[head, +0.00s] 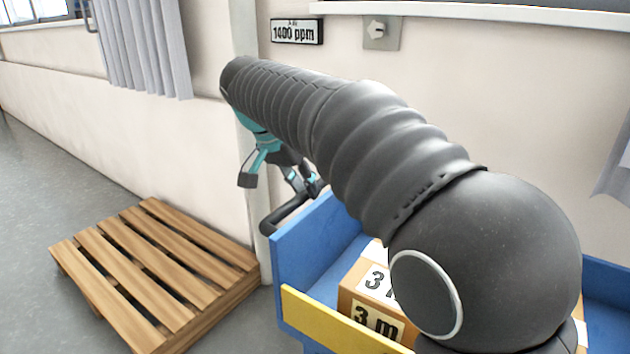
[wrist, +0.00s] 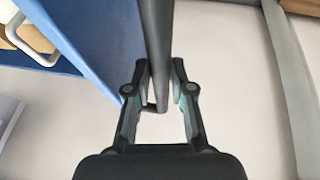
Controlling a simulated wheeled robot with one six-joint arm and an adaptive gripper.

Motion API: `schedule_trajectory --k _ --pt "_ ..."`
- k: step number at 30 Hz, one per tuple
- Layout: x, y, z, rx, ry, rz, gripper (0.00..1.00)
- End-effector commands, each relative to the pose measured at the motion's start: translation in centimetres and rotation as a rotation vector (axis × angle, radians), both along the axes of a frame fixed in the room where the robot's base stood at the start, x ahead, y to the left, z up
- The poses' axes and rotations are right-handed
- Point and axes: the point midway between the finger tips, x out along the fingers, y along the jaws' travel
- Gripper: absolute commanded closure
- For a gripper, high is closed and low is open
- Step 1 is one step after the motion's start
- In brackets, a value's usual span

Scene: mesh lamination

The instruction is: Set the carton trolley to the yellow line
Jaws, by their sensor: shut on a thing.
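The blue carton trolley (head: 315,245) stands at the lower right of the head view, with a yellow strip (head: 330,322) along its near side. A brown carton (head: 350,300) marked "3 m" sits in it, partly hidden by my arm. A dark handle bar (head: 285,213) sticks out at the trolley's left end. My gripper (head: 312,185) is at this bar. In the wrist view my gripper (wrist: 160,92) has its fingers on both sides of the dark bar (wrist: 156,35), shut on it. The trolley's blue wall (wrist: 100,30) is beside it. No yellow floor line shows.
A wooden pallet (head: 150,270) lies on the floor left of the trolley, close to its handle end. A pale wall (head: 480,100) runs behind both. Grey floor (head: 40,170) is open at the far left.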

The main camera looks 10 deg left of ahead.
Motion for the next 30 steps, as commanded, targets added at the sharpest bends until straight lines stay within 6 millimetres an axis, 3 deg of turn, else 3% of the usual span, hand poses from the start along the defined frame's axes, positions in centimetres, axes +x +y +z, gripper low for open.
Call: schedule_trajectory --k 8,9,12,23,30 --pt "0.1 0.0 0.0 -0.001 -0.004 0.001 1.00" --pt "0.1 0.0 0.0 -0.001 -0.004 0.001 0.73" --pt "0.1 0.0 0.0 0.000 -0.003 0.001 0.53" --pt "0.0 0.1 0.4 0.000 -0.002 -0.001 0.53" --pt "-0.9 1.3 3.5 0.001 -0.004 0.000 0.53"
